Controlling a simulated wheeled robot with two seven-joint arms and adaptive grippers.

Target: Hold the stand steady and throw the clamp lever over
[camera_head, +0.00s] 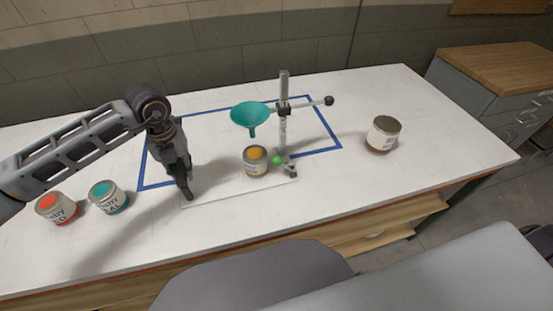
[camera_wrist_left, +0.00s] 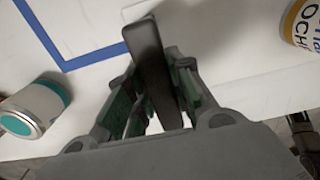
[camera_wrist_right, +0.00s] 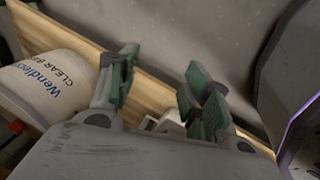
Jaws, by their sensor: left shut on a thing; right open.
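The stand has a grey upright post (camera_head: 283,122), a teal funnel (camera_head: 250,116) and a side rod ending in a black knob (camera_head: 329,101). A bright green knob (camera_head: 277,160) sits low by the post's foot. I cannot tell which part is the clamp lever. An ochre can (camera_head: 255,161) stands under the funnel on the pale base plate (camera_head: 225,197). My left gripper (camera_head: 187,186) is at the plate's left end, shut on a dark upright bar (camera_wrist_left: 148,55). Whether the bar joins the stand is hidden. My right gripper (camera_wrist_right: 160,75) is open and empty, outside the head view.
A blue outline (camera_head: 325,130) marks the white table around the stand. A red can (camera_head: 57,208) and a teal can (camera_head: 108,197) stand at the left. The table's far right is clear.

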